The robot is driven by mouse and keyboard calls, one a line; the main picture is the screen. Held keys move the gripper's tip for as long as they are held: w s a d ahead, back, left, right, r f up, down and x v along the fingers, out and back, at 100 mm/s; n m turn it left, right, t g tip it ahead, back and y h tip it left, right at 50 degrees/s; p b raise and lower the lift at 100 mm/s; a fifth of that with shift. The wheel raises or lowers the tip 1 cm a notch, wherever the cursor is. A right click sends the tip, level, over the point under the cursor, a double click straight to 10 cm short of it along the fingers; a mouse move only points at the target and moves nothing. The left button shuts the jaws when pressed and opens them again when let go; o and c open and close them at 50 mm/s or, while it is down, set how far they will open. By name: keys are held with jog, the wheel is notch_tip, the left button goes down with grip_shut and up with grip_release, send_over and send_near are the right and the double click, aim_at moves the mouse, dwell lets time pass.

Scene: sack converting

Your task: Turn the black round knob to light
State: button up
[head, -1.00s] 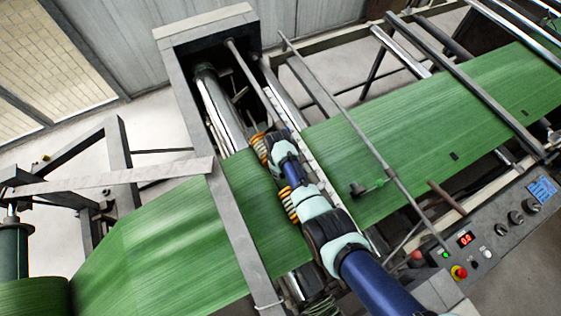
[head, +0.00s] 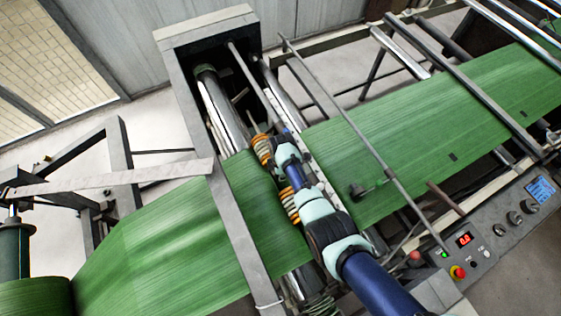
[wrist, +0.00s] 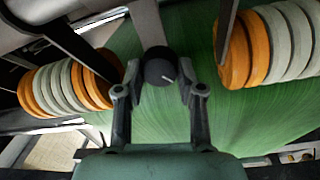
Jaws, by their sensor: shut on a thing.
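The black round knob (wrist: 159,70) shows in the middle of the wrist view, with a short white pointer line on its face slanting toward the lower right. It sits at the end of a grey bracket (wrist: 148,24), with the green woven web behind it. My gripper (wrist: 160,75) is shut on the knob, with one finger at each side. In the head view my gripper (head: 277,138) is among the rollers, and the knob is hidden by my arm. No light marking is legible.
Orange and white ringed rollers stand close at the left (wrist: 70,88) and right (wrist: 268,45) of my gripper. Green web (head: 185,235) runs beneath. A steel frame post (head: 225,215) stands left of my arm. A control panel (head: 495,230) is at the right.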

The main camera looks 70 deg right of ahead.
jog(key=shift+n, duration=0.4)
jog(key=o, duration=1.1)
jog(key=shift+o, duration=0.2)
notch_tip(320, 180, up, 12)
jog(key=shift+s+a, duration=0.25)
